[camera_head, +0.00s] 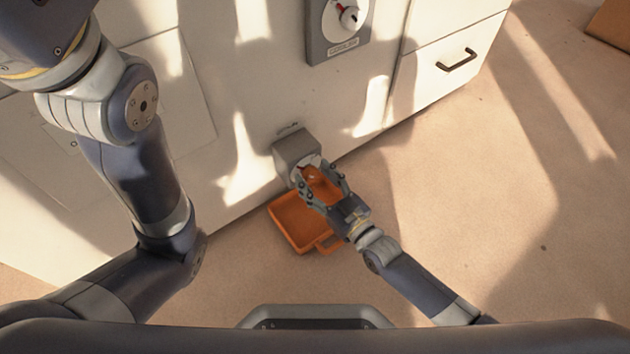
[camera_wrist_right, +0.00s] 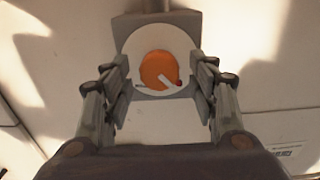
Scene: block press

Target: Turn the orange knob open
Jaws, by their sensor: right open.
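The orange knob (camera_wrist_right: 160,70) sits on a round white dial on a grey box fixed to the cabinet front. In the right wrist view it lies between and beyond the open fingers of my right gripper (camera_wrist_right: 160,100). A white pointer mark shows at its lower right. In the head view the grey box (camera_head: 293,147) stands low on the cabinet, and my right gripper (camera_head: 322,183) is open in front of it, partly hiding the knob. Contact between fingers and knob cannot be told. My left arm comes in at the left; its gripper is out of view.
An orange tray (camera_head: 283,228) with a handle lies on the floor below the box. The white cabinet (camera_head: 225,120) carries another grey dial panel (camera_head: 338,50) higher up and a drawer with a dark handle (camera_head: 456,60).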

